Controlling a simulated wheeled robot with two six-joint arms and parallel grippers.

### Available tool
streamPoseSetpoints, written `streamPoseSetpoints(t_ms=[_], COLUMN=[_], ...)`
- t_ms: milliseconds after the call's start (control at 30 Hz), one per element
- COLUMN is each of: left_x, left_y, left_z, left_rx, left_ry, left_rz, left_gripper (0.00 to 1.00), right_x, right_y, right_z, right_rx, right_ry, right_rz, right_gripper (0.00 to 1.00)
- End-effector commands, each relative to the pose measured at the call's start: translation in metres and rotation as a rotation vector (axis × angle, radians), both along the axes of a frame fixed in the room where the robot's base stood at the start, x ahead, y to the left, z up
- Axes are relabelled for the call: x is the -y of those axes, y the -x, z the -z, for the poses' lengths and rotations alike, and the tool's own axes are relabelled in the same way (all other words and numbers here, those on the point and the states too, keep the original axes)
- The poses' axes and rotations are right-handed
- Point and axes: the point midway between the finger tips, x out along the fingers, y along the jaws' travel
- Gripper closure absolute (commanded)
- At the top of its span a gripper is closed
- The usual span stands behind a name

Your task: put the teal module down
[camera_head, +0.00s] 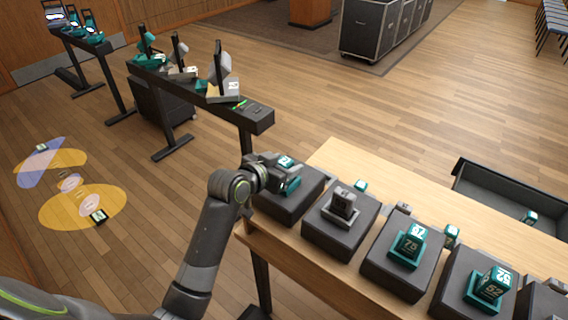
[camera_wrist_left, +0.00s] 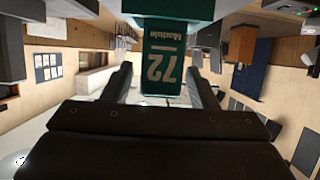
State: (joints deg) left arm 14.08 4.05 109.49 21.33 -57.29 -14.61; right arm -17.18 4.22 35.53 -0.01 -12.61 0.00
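The teal module (camera_wrist_left: 163,62) is marked 72 and shows upside down in the left wrist view. In the head view its top (camera_head: 284,162) shows at the first black pedestal on the table. My left gripper (camera_head: 285,180) is at that pedestal, with a finger on each side of the module. In the wrist view the gripper (camera_wrist_left: 160,75) has a thin bright strip between one finger and the module, so firm contact is unclear. A wider teal part lies beyond the module. The module's underside is hidden. My right gripper is not in view.
More black pedestals stand to the right along the wooden table (camera_head: 345,158): one with a grey module (camera_head: 343,202), others with teal modules marked 78 (camera_head: 411,240) and 52 (camera_head: 493,283). A dark bin (camera_head: 480,178) stands behind. A black rail (camera_head: 257,118) with lamps stands left.

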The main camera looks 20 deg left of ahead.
Motion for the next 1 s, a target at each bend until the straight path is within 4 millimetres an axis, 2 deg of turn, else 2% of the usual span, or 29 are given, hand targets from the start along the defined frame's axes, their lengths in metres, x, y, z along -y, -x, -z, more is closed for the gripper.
streamPoseSetpoints(t_ms=[333, 467, 1000], left_x=[0.0, -0.004, -0.033], left_y=[0.0, 0.009, 0.088], left_z=[-0.005, -0.007, -0.041], left_rx=[0.001, 0.002, 0.0], left_ry=[0.0, 0.0, -0.004], left_rz=[0.0, -0.001, -0.001], left_gripper=[0.46, 0.46, 0.46], right_x=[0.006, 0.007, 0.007], right_y=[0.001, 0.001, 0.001], right_z=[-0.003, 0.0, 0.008], right_rx=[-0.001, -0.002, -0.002], right_ry=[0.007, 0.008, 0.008], right_rz=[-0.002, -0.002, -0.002], right_gripper=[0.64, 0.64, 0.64])
